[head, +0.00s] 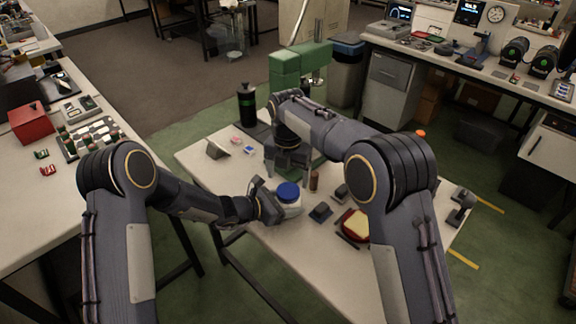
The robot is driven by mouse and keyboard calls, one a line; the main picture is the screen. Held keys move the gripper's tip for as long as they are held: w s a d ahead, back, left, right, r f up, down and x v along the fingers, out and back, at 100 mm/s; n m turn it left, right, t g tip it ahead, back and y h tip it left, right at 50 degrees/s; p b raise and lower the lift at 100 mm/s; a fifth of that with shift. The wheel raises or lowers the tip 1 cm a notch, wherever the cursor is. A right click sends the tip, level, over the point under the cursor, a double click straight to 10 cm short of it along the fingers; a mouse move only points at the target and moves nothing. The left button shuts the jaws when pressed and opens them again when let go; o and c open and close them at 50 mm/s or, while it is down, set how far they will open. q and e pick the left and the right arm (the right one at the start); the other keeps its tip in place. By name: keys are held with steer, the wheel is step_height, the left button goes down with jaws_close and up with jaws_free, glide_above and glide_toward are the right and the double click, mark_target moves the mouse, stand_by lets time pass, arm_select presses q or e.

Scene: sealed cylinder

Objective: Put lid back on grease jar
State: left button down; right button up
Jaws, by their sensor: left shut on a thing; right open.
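The grease jar (291,210) is a pale, squat jar standing upright on the small white table in the middle of the head view. The blue lid (288,191) shows at the top of the jar; whether it is seated flat or only rests there cannot be told at this size. My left gripper (272,207) is shut on the jar from its left side. My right gripper (288,168) is open, just behind the jar and lid, fingers pointing down. It looks empty, and its fingertips are hard to make out.
Near the jar stand a small brown bottle (314,181) and a dark block (320,212). A red plate (355,226) with a bread-like slab lies to the right. A black bottle (247,104) and a green machine (286,72) stand at the back. The table's front left is clear.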

mark_target(288, 190)
steer(key=shift+f, duration=2.25)
steer(key=c, duration=1.1)
steer(key=m, duration=0.8)
steer(key=shift+m, duration=0.4)
steer(key=m, duration=1)
steer(key=shift+m, duration=0.3)
